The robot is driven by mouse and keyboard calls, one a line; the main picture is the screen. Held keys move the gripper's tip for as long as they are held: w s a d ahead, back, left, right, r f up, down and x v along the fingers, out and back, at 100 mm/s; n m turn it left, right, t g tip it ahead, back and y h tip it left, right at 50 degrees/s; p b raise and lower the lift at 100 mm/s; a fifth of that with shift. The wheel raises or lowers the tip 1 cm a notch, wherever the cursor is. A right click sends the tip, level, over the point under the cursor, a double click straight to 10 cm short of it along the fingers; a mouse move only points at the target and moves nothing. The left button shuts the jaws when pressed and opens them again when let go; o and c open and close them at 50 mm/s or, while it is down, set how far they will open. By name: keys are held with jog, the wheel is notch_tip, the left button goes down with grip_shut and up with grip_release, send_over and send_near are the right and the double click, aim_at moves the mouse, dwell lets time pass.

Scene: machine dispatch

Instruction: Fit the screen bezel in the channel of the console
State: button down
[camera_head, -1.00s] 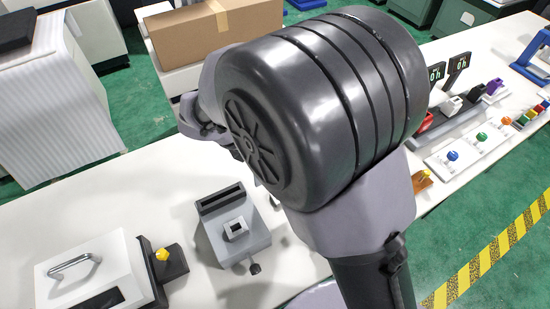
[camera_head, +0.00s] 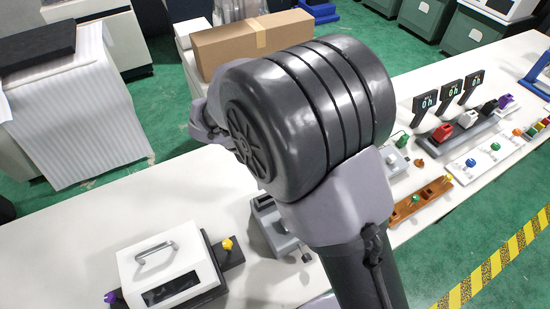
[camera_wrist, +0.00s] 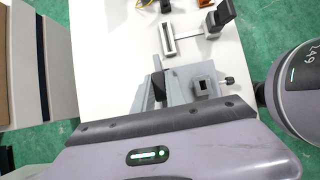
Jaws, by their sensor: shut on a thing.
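The console (camera_head: 272,232) is a grey block on the white table, partly hidden behind my arm in the head view. In the wrist view the console (camera_wrist: 180,98) lies just beyond my gripper (camera_wrist: 165,118), with a square socket, a small dark knob at its right and a dark slot-like strip at its left. The gripper's wide body fills the bottom of this view. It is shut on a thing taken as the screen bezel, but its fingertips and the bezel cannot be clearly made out. Whether the bezel touches the channel cannot be told.
A white case with a handle (camera_head: 150,262) stands left of the console. An orange-brown fixture (camera_head: 420,202) and a row of black displays (camera_head: 450,95) are to the right. A cardboard box (camera_head: 250,42) is behind. Bare table (camera_head: 120,225) lies at left.

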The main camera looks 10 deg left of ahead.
notch_tip(320, 180, down, 6)
jog(key=b, duration=0.3)
jog(key=shift+r, duration=0.15)
jog(key=shift+b, duration=0.3)
jog(key=shift+p, duration=0.9)
dwell(0.6)
jog(key=shift+f+b, duration=1.2)
jog(key=shift+f, duration=0.85)
jog(key=c, duration=1.3)
grip_release()
